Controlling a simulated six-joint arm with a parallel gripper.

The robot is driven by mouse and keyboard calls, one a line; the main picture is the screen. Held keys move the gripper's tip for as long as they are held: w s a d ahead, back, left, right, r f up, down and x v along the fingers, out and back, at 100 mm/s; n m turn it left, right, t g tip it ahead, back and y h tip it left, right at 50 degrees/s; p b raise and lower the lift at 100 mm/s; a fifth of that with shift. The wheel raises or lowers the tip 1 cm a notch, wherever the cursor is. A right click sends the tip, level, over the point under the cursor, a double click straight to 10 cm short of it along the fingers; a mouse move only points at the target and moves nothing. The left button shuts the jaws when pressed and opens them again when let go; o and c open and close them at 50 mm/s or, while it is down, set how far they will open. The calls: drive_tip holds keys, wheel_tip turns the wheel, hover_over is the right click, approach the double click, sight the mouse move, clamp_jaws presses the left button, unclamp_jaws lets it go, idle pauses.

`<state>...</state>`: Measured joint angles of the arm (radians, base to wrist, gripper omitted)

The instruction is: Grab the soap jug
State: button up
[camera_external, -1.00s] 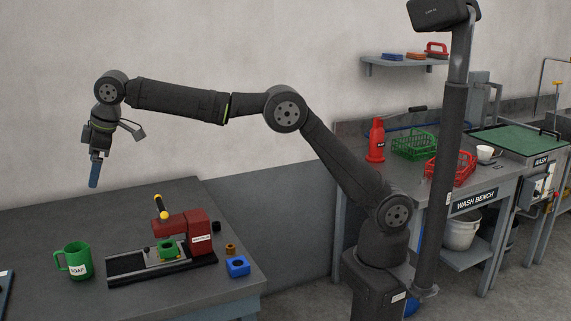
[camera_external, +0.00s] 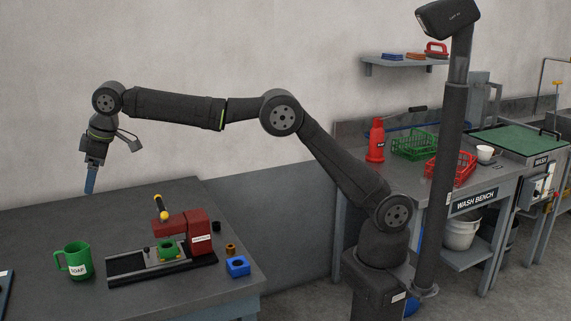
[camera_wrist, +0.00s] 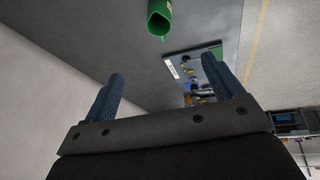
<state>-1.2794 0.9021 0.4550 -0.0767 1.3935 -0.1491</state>
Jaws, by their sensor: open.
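The soap jug (camera_external: 78,262) is a green jug with a handle on its left and a white label reading SOAP. It stands upright on the left part of the grey table (camera_external: 130,215). My gripper (camera_external: 89,190) is above and behind the jug in the external view, apart from it, with blue fingers pointing down. In the wrist view the two blue fingers of my gripper (camera_wrist: 172,90) are spread apart with nothing between them. The green jug (camera_wrist: 159,17) shows there at the top, beyond the fingertips and cut off by the frame edge.
A red press-like fixture (camera_external: 185,223) on a black base stands right of the jug, holding a green part. A blue block (camera_external: 238,266) lies near the table's right edge. A dark tray edge (camera_external: 5,293) shows at far left. The table behind the jug is clear.

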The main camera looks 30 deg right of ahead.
drive_tip(key=w+a+f+m, duration=0.3)
drive_tip(key=f+m, duration=0.1)
drive_tip(key=f, duration=0.5)
approach(80, 248)
wheel_tip(80, 248, down, 2)
drive_tip(key=s, duration=0.2)
drive_tip(key=shift+s+a+x, duration=0.1)
drive_tip(key=shift+a+x, duration=0.05)
drive_tip(key=shift+x, duration=0.9)
drive_tip(key=shift+s+a+x, duration=0.15)
drive_tip(key=shift+x, duration=0.95)
drive_tip(key=shift+s+a+x, duration=0.1)
drive_tip(key=shift+x, duration=0.95)
drive_tip(key=shift+r, duration=0.1)
drive_tip(key=c, duration=1.2)
drive_tip(key=shift+r, duration=0.2)
